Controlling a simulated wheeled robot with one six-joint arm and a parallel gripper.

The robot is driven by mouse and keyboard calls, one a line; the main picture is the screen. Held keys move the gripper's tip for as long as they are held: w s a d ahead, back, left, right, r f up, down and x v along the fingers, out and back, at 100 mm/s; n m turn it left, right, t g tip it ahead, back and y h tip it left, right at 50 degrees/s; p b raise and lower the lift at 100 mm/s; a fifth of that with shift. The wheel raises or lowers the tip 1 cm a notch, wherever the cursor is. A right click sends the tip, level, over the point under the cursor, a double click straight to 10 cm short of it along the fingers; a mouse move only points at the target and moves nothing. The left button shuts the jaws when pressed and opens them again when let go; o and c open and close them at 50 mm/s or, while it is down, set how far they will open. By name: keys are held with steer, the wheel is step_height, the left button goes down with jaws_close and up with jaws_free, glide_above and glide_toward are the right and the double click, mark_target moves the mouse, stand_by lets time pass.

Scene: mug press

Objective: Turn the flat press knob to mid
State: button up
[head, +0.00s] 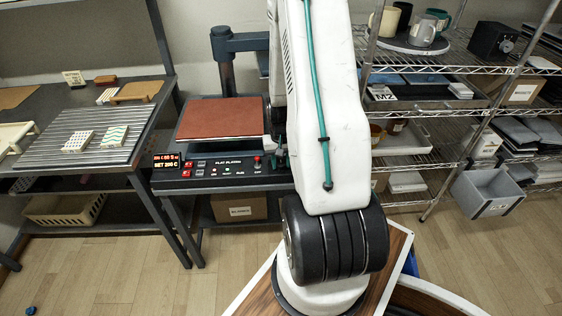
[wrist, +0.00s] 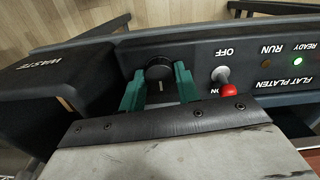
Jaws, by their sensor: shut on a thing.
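The flat press stands left of centre in the head view, with a red-brown top plate (head: 222,117) and a black front panel (head: 215,174). Its black knob (wrist: 159,69) is in the upper middle of the wrist view. My gripper (wrist: 160,84) has one teal finger on each side of the knob and is shut on it. A white mark on the knob points straight down in the wrist picture. No scale marks for the knob are readable. In the head view my arm hides the knob and most of the gripper.
A red-tipped toggle switch (wrist: 228,88) stands close to the right finger, between OFF and ON. A green READY light (wrist: 297,60) glows; the RUN lamp (wrist: 266,63) looks unlit. A black WASTE box (wrist: 45,78) is left of the fingers. Wire shelves (head: 420,185) stand at right.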

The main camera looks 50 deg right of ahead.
mark_target(281, 163)
steer(key=o, duration=1)
step_height(281, 163, up, 8)
steer(key=shift+f, duration=0.1)
stand_by(0.4)
steer(key=s+a+r+n, duration=0.3)
steer(key=s+a+r, duration=0.1)
steer(key=a+r, duration=0.5)
steer(key=s+a+r+n+t, duration=0.1)
steer(key=s+a+r, duration=0.3)
steer(key=a+r, duration=0.5)
steer(key=s+a+r+n, duration=0.4)
steer(key=a+r, duration=0.5)
steer(key=a, duration=0.3)
steer(key=shift+s+a+r+n, duration=0.15)
steer(key=shift+s+a+n, duration=0.05)
steer(key=shift+s+n, duration=0.1)
